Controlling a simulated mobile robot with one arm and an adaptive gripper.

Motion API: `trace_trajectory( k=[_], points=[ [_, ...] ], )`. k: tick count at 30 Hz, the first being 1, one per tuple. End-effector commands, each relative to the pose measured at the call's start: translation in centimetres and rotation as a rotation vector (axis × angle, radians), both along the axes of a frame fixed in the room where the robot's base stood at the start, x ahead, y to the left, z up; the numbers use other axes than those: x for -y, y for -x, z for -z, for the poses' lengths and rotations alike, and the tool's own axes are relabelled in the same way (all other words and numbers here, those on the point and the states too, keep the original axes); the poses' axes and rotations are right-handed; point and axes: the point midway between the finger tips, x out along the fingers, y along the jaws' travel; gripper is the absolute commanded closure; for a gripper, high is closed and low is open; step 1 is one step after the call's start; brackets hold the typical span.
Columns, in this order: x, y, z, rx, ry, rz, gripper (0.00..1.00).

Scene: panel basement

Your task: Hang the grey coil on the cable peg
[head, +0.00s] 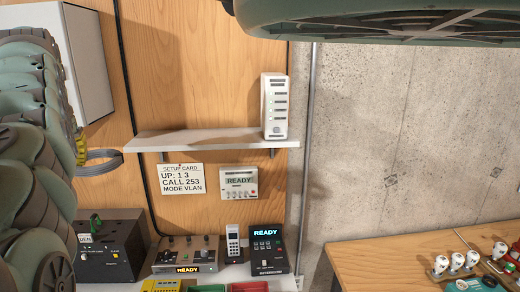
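A grey coil (102,162) of several loops shows at the left in the head view, beside the wooden panel and just left of the white shelf. Its left end is hidden behind my arm links. A small yellow part (81,148) shows just above and left of it; I cannot tell what it belongs to. No peg can be made out; what bears the coil is hidden. My gripper's fingers do not show, so I cannot tell whether they touch the coil.
A white shelf (200,139) bears a white router box (274,106). A setup card (182,179) and a READY panel (239,183) are below. Several devices stand on a lower ledge. A wooden table (385,262) with white-knobbed levers is at right. A white cabinet (80,50) is upper left.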

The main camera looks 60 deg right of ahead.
Motion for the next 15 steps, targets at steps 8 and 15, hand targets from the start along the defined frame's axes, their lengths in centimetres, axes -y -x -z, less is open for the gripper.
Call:
trace_trajectory(
  k=[8, 15],
  points=[
    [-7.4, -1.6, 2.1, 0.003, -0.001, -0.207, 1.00],
    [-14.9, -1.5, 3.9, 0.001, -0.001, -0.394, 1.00]
  ],
)
